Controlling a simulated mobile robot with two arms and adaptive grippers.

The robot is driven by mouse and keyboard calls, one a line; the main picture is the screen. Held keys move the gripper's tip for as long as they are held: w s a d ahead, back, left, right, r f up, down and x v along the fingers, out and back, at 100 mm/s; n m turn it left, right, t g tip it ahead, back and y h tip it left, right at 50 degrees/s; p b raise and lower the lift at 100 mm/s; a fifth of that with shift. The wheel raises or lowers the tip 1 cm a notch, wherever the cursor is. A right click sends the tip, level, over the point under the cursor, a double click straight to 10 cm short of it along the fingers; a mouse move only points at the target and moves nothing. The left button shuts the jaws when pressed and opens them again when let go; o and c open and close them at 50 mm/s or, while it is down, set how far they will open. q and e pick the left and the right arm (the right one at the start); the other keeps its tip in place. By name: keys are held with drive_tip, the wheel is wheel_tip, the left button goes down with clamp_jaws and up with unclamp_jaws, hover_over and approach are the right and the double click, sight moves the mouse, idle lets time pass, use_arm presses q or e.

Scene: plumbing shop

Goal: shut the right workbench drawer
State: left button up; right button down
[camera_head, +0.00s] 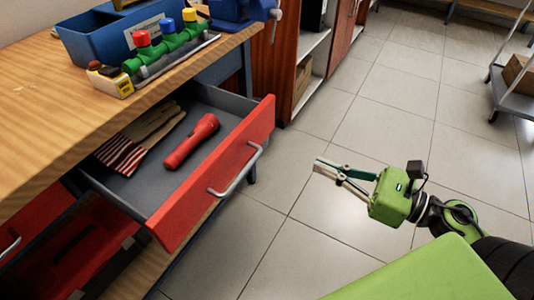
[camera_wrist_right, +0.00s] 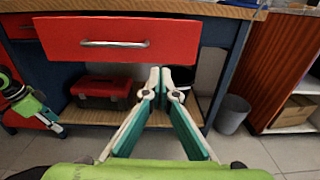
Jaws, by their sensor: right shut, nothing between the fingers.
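The right workbench drawer (camera_head: 190,213) is pulled well out from under the wooden worktop, its red front facing my right arm. Its metal handle (camera_head: 237,172) runs along the front. Inside lie a red flashlight (camera_head: 192,141) and a work glove (camera_head: 139,138) with a striped cuff. My right gripper (camera_head: 317,165) is shut and empty, to the right of the drawer front and apart from it. In the right wrist view, the red front (camera_wrist_right: 120,38) is ahead and the fingertips (camera_wrist_right: 160,73) appear below its right part. My left gripper (camera_wrist_right: 48,120) shows small at the left; its jaws are unclear.
A red toolbox (camera_wrist_right: 100,90) sits on the lower shelf, with a grey bin (camera_wrist_right: 233,113) beside the bench. Tiled floor right of the drawer is clear.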

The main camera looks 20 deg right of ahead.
drive_tip(key=p, duration=0.1)
approach(255, 139)
drive_tip(key=p+x, duration=0.1)
drive_tip(key=x, duration=0.5)
drive_tip(key=shift+a+r+p, duration=0.15)
drive_tip(key=shift+p, duration=0.2)
use_arm(q)
wheel_tip(255, 139, down, 9)
drive_tip(key=s, duration=0.1)
drive_tip(key=shift+g, duration=0.3)
use_arm(e)
drive_tip(key=shift+w+a, duration=0.25)
drive_tip(key=shift+w, duration=0.05)
use_arm(q)
drive_tip(key=shift+s, duration=0.15)
use_arm(e)
drive_tip(key=shift+w, duration=0.15)
